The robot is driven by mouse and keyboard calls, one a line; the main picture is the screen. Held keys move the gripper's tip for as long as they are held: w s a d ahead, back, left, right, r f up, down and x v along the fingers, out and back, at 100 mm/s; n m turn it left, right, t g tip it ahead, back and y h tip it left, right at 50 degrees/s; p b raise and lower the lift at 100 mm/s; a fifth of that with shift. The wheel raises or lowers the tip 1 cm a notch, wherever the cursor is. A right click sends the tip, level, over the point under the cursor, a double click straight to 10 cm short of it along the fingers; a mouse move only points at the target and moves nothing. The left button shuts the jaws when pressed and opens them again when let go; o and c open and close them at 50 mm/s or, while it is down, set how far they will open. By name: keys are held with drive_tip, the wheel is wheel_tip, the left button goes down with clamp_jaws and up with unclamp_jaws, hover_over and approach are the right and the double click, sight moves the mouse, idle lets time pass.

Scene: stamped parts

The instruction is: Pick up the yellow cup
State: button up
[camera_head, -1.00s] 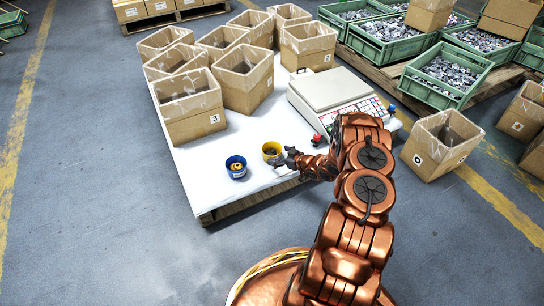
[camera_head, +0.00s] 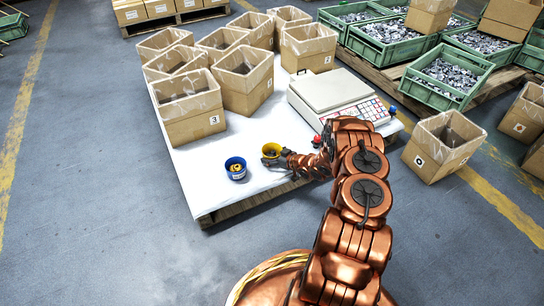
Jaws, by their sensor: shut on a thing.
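The yellow cup (camera_head: 271,151) is small and round and stands near the front right of the white table top (camera_head: 230,195). My gripper (camera_head: 279,155) reaches it from the right and is shut on its right side. The fingertips are small in the picture and partly hidden by the cup. I cannot tell whether the cup is lifted off the surface. A blue cup (camera_head: 235,167) with small parts inside stands just left of the yellow cup, apart from it.
A scale (camera_head: 325,90) with a keypad stands behind my arm, with a red item (camera_head: 316,140) at its front. Several open cardboard boxes (camera_head: 190,120) fill the back of the table. Green crates (camera_head: 445,75) of metal parts stand at the right. The table's front left is clear.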

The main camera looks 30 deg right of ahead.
drive_tip(key=shift+c, duration=0.9)
